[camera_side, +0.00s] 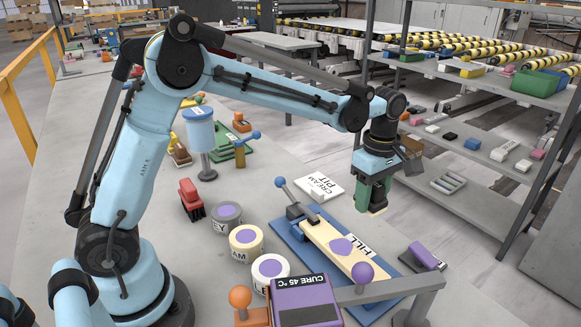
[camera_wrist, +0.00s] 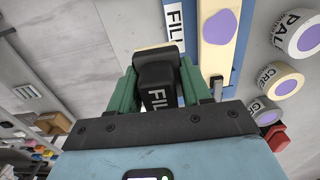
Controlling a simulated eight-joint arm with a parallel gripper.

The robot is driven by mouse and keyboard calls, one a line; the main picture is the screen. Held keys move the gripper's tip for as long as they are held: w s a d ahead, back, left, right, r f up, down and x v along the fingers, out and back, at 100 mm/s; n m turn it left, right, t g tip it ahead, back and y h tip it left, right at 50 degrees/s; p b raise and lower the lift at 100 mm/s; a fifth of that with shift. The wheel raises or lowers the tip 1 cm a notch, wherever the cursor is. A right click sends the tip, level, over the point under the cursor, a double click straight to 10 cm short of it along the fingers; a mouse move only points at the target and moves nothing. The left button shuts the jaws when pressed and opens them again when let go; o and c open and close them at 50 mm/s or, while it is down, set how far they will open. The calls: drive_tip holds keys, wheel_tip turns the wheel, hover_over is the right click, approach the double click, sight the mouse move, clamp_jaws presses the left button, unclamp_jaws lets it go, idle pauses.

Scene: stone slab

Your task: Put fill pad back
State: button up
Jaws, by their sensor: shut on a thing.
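My gripper (camera_side: 372,193) has green fingers and is above the slab's far right side, beyond the blue board (camera_side: 292,232). In the wrist view my gripper (camera_wrist: 163,92) is shut on the fill pad (camera_wrist: 155,72), a black block labelled FILL with a cream face at its far end. In the side view, the fingers mostly hide the pad, and its cream end (camera_side: 377,211) shows below them. A white FILL label (camera_side: 359,245) lies on the blue board beside a cream plank (camera_side: 315,232) with a purple patch. The label also shows in the wrist view (camera_wrist: 175,22).
Three round pots, grey (camera_side: 227,217), cream (camera_side: 246,243) and white (camera_side: 270,269), stand left of the board. A CREAM PIT card (camera_side: 319,187) lies behind it. A purple block (camera_side: 425,256) is at right. A purple CURE box (camera_side: 304,300) and grey bar (camera_side: 395,290) stand in front.

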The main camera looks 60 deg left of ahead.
hover_over(354, 215)
wheel_tip(354, 215, down, 5)
drive_tip(key=shift+f, duration=2.1)
drive_tip(key=shift+f, duration=0.1)
drive_tip(key=o, duration=1.2)
